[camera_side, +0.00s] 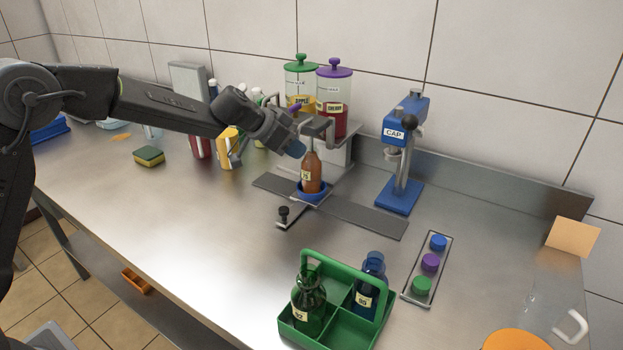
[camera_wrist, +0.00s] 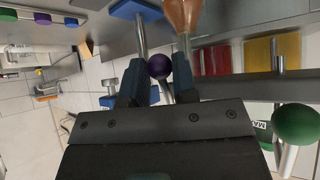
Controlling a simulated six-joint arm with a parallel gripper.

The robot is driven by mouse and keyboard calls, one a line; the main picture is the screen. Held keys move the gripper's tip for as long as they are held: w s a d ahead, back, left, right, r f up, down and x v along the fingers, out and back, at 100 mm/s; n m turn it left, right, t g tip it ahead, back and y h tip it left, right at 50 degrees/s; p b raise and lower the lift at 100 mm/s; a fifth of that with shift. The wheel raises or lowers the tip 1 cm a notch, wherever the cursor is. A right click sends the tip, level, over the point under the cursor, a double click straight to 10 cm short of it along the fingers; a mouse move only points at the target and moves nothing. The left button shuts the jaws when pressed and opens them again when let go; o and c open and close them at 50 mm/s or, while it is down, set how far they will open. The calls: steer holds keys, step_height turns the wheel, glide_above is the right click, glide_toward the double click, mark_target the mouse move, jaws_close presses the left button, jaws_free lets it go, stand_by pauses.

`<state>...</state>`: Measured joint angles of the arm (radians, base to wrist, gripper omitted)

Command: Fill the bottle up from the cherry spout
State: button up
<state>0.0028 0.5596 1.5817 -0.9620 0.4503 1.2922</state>
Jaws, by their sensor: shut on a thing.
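The amber bottle (camera_side: 312,172) stands upright in a blue ring holder (camera_side: 313,193) below the dispenser spouts. Its fill level cannot be told. Part of a brown bottle shape (camera_wrist: 183,14) shows at the top of the wrist view. The cherry tank (camera_side: 333,118) has a purple lid and red liquid low in it; the apple tank (camera_side: 300,100) with a green lid is beside it. My gripper (camera_wrist: 158,78) is shut on the purple lever knob (camera_wrist: 159,65). In the side view my gripper (camera_side: 298,140) hides part of the spouts and levers.
A blue cap press (camera_side: 399,160) stands right of the bottle. A tray of blue, purple and green caps (camera_side: 429,262) and a green crate (camera_side: 340,332) with two bottles are in front. A green knob (camera_wrist: 297,124) is beside my gripper. The counter's left front is clear.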

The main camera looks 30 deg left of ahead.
steer(key=shift+r, duration=2.2)
steer(key=o, duration=0.9)
steer(key=shift+c, duration=0.2)
steer(key=shift+s, duration=0.1)
steer(key=s+r, duration=0.5)
steer(key=r, duration=0.2)
